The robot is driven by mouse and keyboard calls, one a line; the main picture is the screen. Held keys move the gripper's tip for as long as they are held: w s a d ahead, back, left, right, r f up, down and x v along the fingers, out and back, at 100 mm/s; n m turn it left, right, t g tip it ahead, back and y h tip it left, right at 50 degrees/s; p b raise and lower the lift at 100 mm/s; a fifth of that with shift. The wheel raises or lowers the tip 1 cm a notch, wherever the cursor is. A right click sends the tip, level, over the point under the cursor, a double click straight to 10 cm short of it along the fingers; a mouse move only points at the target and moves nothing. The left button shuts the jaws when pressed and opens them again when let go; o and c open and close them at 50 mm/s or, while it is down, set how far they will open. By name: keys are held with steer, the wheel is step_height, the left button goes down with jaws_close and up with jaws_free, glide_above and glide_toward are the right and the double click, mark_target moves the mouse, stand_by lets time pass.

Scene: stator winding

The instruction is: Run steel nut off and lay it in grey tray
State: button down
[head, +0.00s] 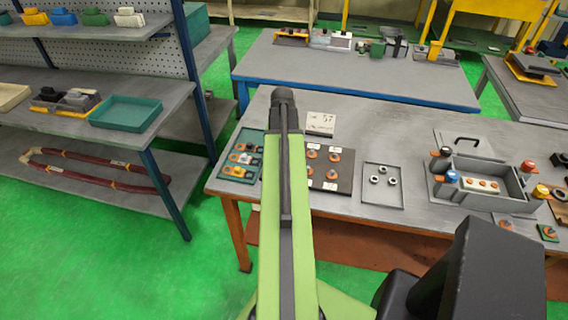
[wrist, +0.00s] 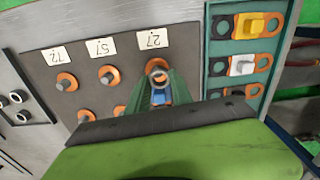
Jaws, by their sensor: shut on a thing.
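The dark terminal board (head: 345,186) lies on the workbench, with orange terminals on studs and white number labels; it also shows in the wrist view (wrist: 48,50). My gripper (wrist: 158,80) is over the terminal under the label 27, its green fingers shut on a round steel nut (wrist: 157,72). Whether the nut is still on its stud I cannot tell. A small blue piece shows between the fingers. The grey tray (head: 369,202) lies right of the board, holding three nuts; part of it shows at the left of the wrist view (wrist: 28,121). My arm hides the gripper in the head view.
A green tray (head: 232,178) with coloured terminal pieces lies left of the board; it also shows in the wrist view (wrist: 213,48). A grey box (head: 490,196) with a handle stands further right. Bare benchtop lies between the grey tray and that box.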

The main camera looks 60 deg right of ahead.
steer(key=shift+w+r+p, duration=0.1)
steer(key=shift+r+p, duration=2)
steer(key=shift+r, duration=0.3)
